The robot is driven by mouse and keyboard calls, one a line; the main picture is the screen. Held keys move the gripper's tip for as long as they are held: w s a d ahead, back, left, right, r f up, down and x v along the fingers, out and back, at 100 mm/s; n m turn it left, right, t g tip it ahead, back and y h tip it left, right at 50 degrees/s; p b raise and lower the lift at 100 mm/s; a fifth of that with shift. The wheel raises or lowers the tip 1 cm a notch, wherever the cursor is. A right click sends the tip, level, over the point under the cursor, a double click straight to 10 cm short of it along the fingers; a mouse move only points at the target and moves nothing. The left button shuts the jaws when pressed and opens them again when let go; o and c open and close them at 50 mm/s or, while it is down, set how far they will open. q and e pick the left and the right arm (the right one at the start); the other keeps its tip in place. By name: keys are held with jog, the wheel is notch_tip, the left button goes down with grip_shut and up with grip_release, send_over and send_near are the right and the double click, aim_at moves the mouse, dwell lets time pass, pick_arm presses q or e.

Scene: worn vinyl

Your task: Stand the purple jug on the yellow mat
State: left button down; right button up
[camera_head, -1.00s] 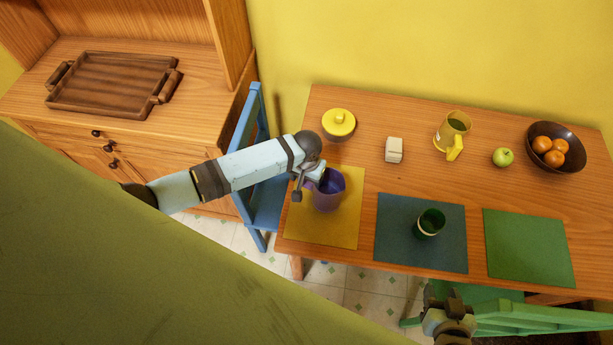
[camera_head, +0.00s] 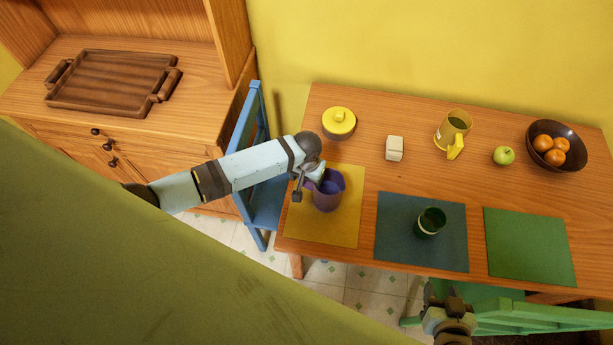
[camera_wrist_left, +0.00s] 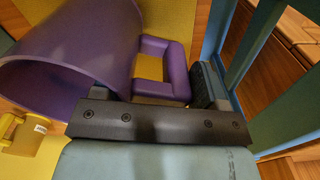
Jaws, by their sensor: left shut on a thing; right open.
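The purple jug (camera_head: 327,197) is upright over the yellow mat (camera_head: 335,234) at the table's left end. Its base appears to be on the mat, though I cannot tell for certain that it touches. My left gripper (camera_head: 309,181) is at the jug's left side, shut on its handle. In the left wrist view the jug (camera_wrist_left: 80,50) shows its open mouth to the left, and its square handle (camera_wrist_left: 172,70) reaches to the gripper (camera_wrist_left: 190,90). My right gripper (camera_head: 447,312) is in front of the table, open and away from the jug.
A blue mat (camera_head: 395,246) with a dark green cup (camera_head: 430,222) and a bare green mat (camera_head: 530,250) lie to the right. Behind are a yellow-lidded pot (camera_head: 339,121), white block (camera_head: 394,148), yellow mug (camera_head: 452,130), apple (camera_head: 503,155) and bowl (camera_head: 570,135). A blue chair (camera_head: 262,204) stands left.

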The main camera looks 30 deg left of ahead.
pick_arm(q)
jog(key=shift+c, duration=0.4)
grip_release()
jog(key=shift+r+p, duration=0.45)
jog(key=shift+r, duration=3.55)
